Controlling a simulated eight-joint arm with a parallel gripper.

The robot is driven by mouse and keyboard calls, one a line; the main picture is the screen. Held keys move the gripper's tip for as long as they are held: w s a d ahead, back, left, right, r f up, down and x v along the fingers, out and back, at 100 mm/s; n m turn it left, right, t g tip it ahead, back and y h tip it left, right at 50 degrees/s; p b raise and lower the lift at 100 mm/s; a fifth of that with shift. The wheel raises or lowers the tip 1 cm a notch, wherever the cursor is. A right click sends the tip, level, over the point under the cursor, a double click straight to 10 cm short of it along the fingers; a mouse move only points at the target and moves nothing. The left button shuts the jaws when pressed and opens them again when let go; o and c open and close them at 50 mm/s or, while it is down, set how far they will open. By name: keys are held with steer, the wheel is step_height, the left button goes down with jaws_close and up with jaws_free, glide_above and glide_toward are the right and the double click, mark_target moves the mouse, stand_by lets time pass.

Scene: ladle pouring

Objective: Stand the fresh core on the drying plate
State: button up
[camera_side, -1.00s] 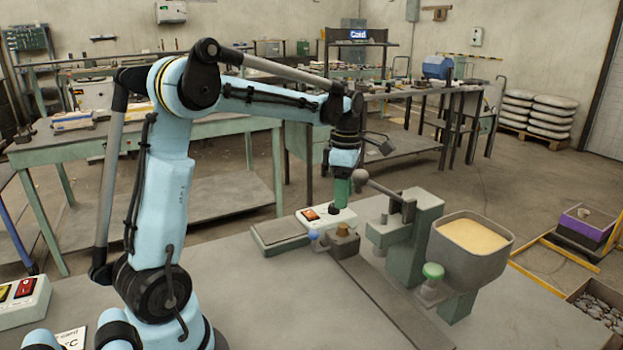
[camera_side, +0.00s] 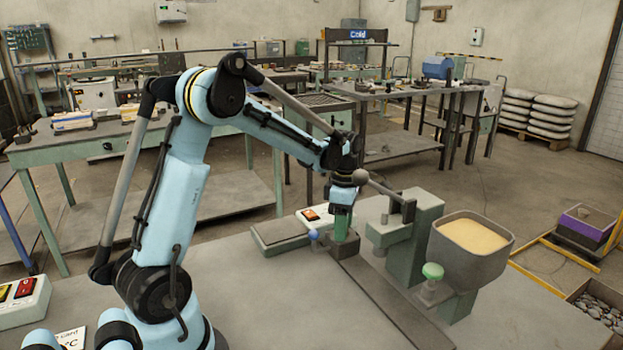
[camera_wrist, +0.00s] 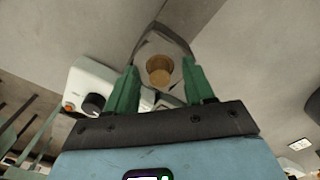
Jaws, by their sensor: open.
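The fresh core is a short tan cylinder (camera_wrist: 158,70), upright in the small block with sloping sides (camera_wrist: 153,45) in the wrist view. My gripper (camera_wrist: 160,82) is open, its two green fingers on either side of the core with gaps showing. In the side view my gripper (camera_side: 341,226) points down just over the block (camera_side: 344,248) and hides the core. A flat grey plate (camera_side: 279,232), probably the drying plate, lies to the left on the bench, its visible top bare.
A white switch box (camera_side: 327,216) with an orange switch stands close behind my gripper. Right of it are the green core machine with its ball-ended lever (camera_side: 361,176) and a hopper of sand (camera_side: 472,237).

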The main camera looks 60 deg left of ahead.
steer(key=shift+c, duration=0.2)
jaws_close()
steer(key=shift+r, duration=0.1)
step_height(320, 180, up, 9)
steer(key=s+r, duration=0.4)
steer(key=s, duration=0.4)
glide_above(280, 229)
steer(key=shift+f, duration=5.75)
